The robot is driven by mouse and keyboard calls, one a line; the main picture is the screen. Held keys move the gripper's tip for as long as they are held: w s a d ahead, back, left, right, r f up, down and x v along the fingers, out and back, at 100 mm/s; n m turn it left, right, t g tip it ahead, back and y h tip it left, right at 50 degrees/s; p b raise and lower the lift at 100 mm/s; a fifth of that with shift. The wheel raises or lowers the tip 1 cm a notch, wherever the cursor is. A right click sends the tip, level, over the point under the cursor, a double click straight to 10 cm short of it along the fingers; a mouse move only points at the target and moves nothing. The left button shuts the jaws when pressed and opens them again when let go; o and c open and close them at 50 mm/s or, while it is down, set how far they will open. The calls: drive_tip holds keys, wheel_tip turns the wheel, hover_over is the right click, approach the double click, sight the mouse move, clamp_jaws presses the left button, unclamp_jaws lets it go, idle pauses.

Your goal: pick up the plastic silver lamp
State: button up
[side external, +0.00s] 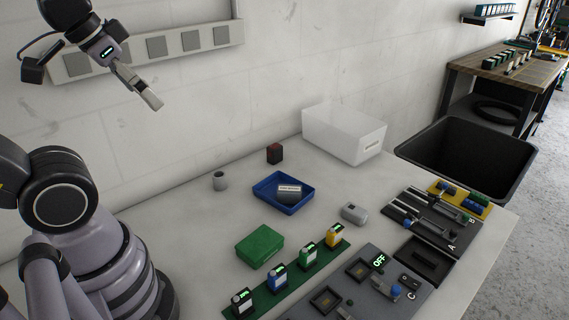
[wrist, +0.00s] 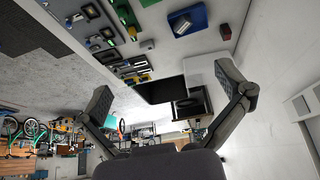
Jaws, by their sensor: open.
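A small silver-grey block-like object (side external: 354,213), which looks like the plastic silver lamp, lies on the table right of the blue tray. It also shows small near the top of the wrist view (wrist: 147,44). Nothing touches it. My gripper (side external: 150,98) is high above the table at the upper left, near the wall and far from the lamp. In the wrist view my gripper (wrist: 163,82) has its two fingers spread wide, with nothing between them.
A blue tray (side external: 263,197) holds a dark labelled box. Around it are a green box (side external: 259,246), grey cup (side external: 220,180), dark red block (side external: 274,153) and white bin (side external: 345,135). Fixtures (side external: 433,225) fill the table's right; a black bin (side external: 470,150) stands beyond.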

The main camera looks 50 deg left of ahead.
idle(0.3)
drive_tip(key=m+g, duration=0.1)
drive_tip(key=m, duration=3.4)
hover_over(355, 209)
drive_tip(key=s, duration=0.2)
drive_tip(key=shift+y, duration=0.3)
wheel_tip(355, 209, down, 34)
drive_tip(key=shift+a+f, duration=0.1)
drive_tip(key=shift+f, duration=0.15)
drive_tip(key=shift+x, duration=3.1)
drive_tip(key=shift+s+d, duration=0.15)
drive_tip(key=shift+d, duration=0.15)
drive_tip(key=shift+c, duration=0.3)
